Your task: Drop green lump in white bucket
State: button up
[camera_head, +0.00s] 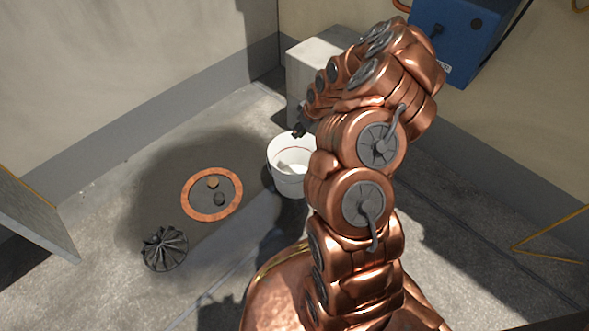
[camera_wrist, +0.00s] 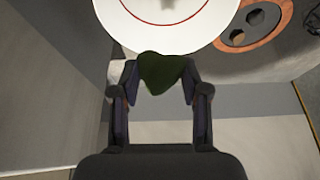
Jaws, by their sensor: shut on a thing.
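The green lump (camera_wrist: 161,71) is pinched between the two fingertips of my gripper (camera_wrist: 160,80) in the wrist view. The white bucket (camera_head: 287,184) stands on the floor near the middle of the head view. In the wrist view the white bucket (camera_wrist: 203,32) shows at the top edge, just beyond the lump, with a thin red line inside. My gripper is near the bucket, at its upper right in the head view, mostly hidden behind my arm. I cannot make out the lump in the head view.
A dark ribbed object (camera_head: 165,249) lies on the floor. A pale block (camera_head: 307,60) stands behind; a blue box (camera_head: 457,35) is on the wall.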

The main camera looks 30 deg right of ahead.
aim_at(302, 138)
jog(key=shift+f+b, duration=1.05)
jog(key=shift+f, duration=1.4)
jog(key=o, duration=1.1)
jog(key=shift+r, duration=0.1)
jog(key=v, duration=1.2)
